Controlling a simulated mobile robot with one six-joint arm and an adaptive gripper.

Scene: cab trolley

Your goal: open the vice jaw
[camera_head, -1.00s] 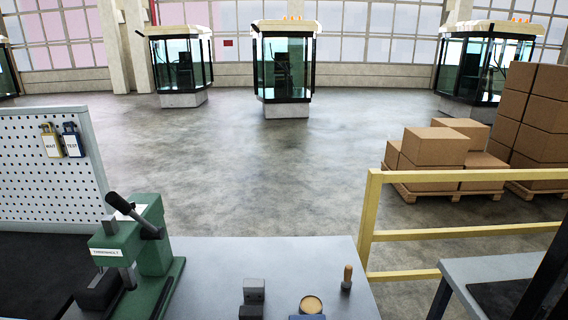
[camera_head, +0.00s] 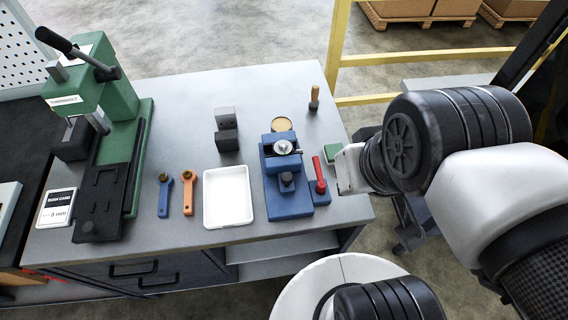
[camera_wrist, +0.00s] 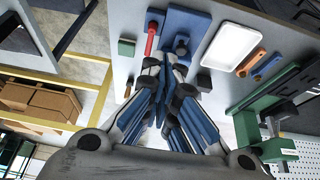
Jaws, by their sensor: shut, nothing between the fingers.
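The blue vice (camera_head: 288,195) stands at the right part of the grey bench, with a round silver part on its top. A red lever (camera_head: 319,172) on a small blue base stands at its right side. In the wrist view the blue vice (camera_wrist: 192,24) and the red lever (camera_wrist: 151,38) lie beyond the fingertips. My gripper (camera_wrist: 165,62) is shut and empty, overlapping the vice's near part in that view. I cannot tell whether it touches the vice. In the head view my arm comes in from the right, and the fingers are not clearly visible there.
A white tray (camera_head: 229,222), an orange wrench (camera_head: 188,193) and a blue wrench (camera_head: 165,196) lie left of the vice. Dark blocks (camera_head: 227,139), a wooden-handled tool (camera_head: 314,99) and a green press (camera_head: 118,100) share the bench. A yellow rail (camera_head: 430,57) stands behind.

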